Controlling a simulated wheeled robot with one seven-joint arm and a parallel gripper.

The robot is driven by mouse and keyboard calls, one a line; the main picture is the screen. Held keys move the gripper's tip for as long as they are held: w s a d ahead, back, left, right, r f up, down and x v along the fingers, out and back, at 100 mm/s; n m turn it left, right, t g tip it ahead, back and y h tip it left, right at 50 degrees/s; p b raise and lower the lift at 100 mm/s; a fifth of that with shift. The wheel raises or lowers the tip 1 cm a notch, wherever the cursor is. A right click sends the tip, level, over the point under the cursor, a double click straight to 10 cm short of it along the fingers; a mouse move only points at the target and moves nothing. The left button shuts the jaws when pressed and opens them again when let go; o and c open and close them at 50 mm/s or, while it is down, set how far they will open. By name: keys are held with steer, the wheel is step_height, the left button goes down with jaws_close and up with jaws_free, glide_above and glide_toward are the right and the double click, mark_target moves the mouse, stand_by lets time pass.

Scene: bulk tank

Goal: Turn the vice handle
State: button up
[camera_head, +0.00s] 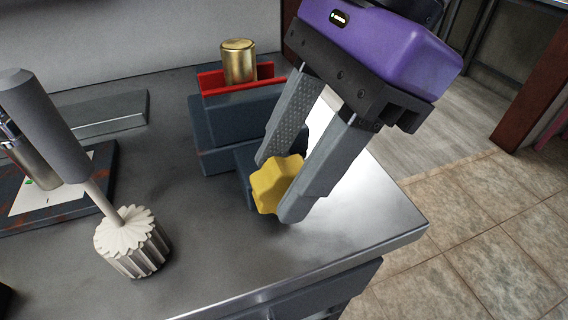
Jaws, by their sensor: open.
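The vice (222,128) has a dark blue-grey body with a red jaw part and stands near the table's right end. Its yellow lobed handle (271,187) sits at the near right side of the vice. My gripper (278,188), purple and black with grey fingers, reaches down from the upper right. Its fingers are open, one on each side of the yellow handle. The right finger hides part of the handle's right edge. I cannot tell whether either finger touches it.
A brass cylinder (239,62) stands upright at the vice's red jaw. A white ribbed brush-like object with a grey handle (132,241) stands at the left. Behind it lie a rusty-edged tray (75,206) and a grey block (108,114). The metal table (215,255) is clear in front.

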steer(key=p+v, duration=0.1)
steer(key=v, duration=0.5)
steer(key=shift+r+p, duration=0.3)
steer(key=shift+p, duration=0.1)
steer(key=shift+w+d, duration=0.1)
steer(key=shift+d, duration=0.05)
stand_by(0.4)
